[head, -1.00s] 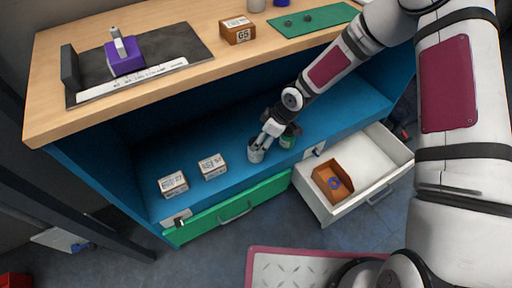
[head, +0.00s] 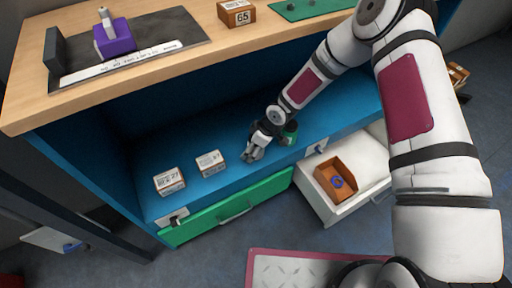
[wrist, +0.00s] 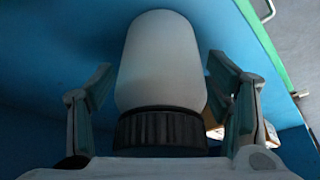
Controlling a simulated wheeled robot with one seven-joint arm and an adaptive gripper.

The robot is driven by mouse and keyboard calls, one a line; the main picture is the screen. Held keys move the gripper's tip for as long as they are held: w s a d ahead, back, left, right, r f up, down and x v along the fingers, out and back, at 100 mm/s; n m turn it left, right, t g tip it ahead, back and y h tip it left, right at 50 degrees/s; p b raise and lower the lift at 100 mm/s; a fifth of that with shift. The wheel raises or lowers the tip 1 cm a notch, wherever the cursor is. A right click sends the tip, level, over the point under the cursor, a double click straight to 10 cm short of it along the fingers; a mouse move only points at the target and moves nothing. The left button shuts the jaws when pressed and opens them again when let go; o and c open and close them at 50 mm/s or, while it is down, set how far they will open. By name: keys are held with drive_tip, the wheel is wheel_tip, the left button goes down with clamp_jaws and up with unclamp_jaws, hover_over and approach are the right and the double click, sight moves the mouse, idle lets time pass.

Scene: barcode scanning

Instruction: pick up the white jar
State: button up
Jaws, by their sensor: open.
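The white jar (wrist: 160,62) has a black ribbed lid and fills the middle of the wrist view, with its lid end toward my gripper. My gripper (wrist: 160,85) is open, with one finger on each side of the jar. A gap shows between the jar and each finger. In the head view my gripper (head: 254,148) is low over the blue shelf, and it largely hides the jar there.
A green jar (head: 289,134) stands close right of my gripper. Two small boxes (head: 170,181) (head: 211,163) are to the left on the blue shelf (head: 235,178). An open white drawer (head: 345,205) holds an orange bin (head: 336,180). The wooden counter (head: 30,105) overhangs the shelf.

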drive_tip(key=shift+c, duration=0.6)
drive_tip(key=c, duration=1.3)
drive_tip(key=shift+o, duration=0.2)
drive_tip(key=shift+r, duration=0.15)
